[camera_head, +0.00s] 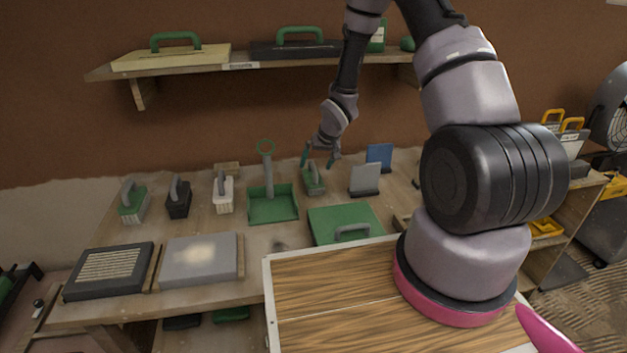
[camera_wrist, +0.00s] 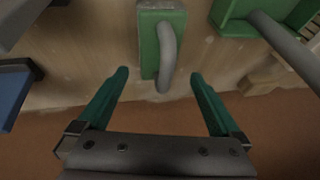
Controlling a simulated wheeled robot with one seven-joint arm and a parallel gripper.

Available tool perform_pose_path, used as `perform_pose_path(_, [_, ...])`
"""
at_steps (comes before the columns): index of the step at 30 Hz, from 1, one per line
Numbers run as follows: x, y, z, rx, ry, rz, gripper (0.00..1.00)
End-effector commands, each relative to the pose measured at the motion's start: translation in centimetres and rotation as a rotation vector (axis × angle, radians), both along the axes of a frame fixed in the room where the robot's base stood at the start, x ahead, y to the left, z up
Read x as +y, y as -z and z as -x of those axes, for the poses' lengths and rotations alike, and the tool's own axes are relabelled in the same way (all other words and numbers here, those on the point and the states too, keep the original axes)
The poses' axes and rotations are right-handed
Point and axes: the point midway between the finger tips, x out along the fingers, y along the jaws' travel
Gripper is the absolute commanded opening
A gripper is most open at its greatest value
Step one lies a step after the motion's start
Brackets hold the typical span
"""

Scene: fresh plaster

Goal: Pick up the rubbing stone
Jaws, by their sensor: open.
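The rubbing stone (camera_head: 313,182) looks like a small green block with a curved grey handle, lying on the bench below the shelf. In the wrist view the rubbing stone (camera_wrist: 149,50) is at top centre, its handle pointing toward my gripper. My gripper (camera_head: 320,159) is open and empty, just above and beside the block in the head view. In the wrist view my teal fingers (camera_wrist: 159,75) stand apart on either side of the handle's near end. I cannot tell how far above the handle they are.
A green scoop-like tray (camera_head: 272,208) lies left of the block. A grey plate (camera_head: 365,179) and a blue plate (camera_head: 379,155) stand to its right. A green float (camera_head: 345,222) lies in front. Several handled tools line the left. The shelf (camera_head: 250,64) hangs above, behind my arm.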

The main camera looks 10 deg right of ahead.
Motion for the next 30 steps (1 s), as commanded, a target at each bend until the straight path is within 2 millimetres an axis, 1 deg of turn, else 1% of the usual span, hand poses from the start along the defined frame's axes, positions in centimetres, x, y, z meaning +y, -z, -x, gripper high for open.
perform_pose_path(4, [0.1, 1.2, -0.4, 0.001, -0.001, 0.001, 1.0])
perform_pose_path(9, [0.2, 3.6, -1.5, 0.002, -0.001, 0.001, 1.0])
perform_pose_path(12, [0.4, 4.6, -2.0, 0.001, -0.001, 0.001, 1.0])
perform_pose_path(15, [0.5, 5.0, -2.2, 0.0, -0.002, 0.001, 1.0])
perform_pose_path(21, [0.5, 5.0, -2.2, 0.0, -0.001, 0.001, 1.0])
perform_pose_path(22, [0.5, 5.0, -2.2, 0.0, -0.001, 0.001, 0.92])
perform_pose_path(23, [0.5, 5.0, -2.2, 0.0, -0.001, 0.001, 0.81])
perform_pose_path(24, [0.5, 5.0, -2.2, 0.0, -0.001, 0.001, 0.66])
perform_pose_path(26, [0.5, 5.0, -2.2, 0.0, 0.0, 0.001, 0.43])
perform_pose_path(27, [0.5, 5.0, -2.2, 0.0, 0.0, 0.001, 0.27])
perform_pose_path(29, [0.5, 5.0, -2.2, 0.0, 0.0, 0.001, 0.04])
perform_pose_path(30, [0.5, 5.0, -2.2, 0.0, 0.0, 0.001, 0.0])
